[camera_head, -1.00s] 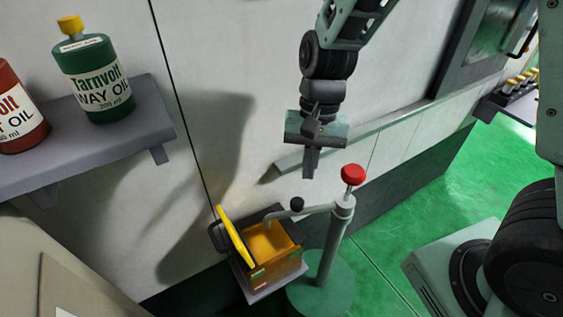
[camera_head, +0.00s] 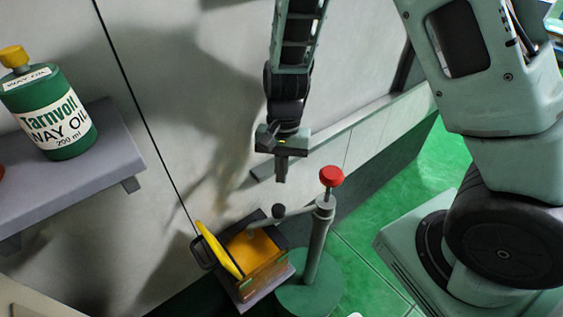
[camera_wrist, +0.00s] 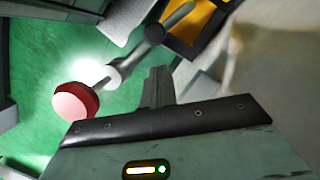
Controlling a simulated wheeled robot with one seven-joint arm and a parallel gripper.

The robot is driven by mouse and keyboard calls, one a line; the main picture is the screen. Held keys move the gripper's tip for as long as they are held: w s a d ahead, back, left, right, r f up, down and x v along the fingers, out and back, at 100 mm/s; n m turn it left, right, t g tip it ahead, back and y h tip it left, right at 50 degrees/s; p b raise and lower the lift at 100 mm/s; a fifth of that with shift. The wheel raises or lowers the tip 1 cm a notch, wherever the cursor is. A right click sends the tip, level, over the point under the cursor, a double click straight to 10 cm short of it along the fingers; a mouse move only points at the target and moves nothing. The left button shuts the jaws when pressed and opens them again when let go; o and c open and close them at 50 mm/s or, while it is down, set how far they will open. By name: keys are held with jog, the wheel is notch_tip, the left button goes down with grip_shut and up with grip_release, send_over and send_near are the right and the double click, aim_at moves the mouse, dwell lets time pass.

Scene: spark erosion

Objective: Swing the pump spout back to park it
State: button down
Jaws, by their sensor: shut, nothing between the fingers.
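The pump (camera_head: 316,240) is a grey post on a round green base, with a red knob (camera_head: 331,177) on top. Its thin spout (camera_head: 298,211) reaches left from the post top, with a black ball (camera_head: 278,211) on it, and its tip is over the orange-yellow container (camera_head: 262,243). My gripper (camera_head: 281,180) is shut and empty, pointing down above the spout and left of the red knob, apart from both. In the wrist view the red knob (camera_wrist: 76,101), the spout (camera_wrist: 138,50) and the black ball (camera_wrist: 155,33) show beyond my shut fingers (camera_wrist: 158,88).
A yellow lid or panel (camera_head: 220,250) stands tilted at the container's left side. A grey shelf (camera_head: 100,170) on the wall at left holds a green way oil bottle (camera_head: 50,115). A wall ledge (camera_head: 330,135) runs behind my gripper.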

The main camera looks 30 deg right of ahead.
aim_at(292, 217)
jog(key=x, duration=0.6)
jog(key=shift+r+p, duration=0.1)
jog(key=shift+p, duration=0.25)
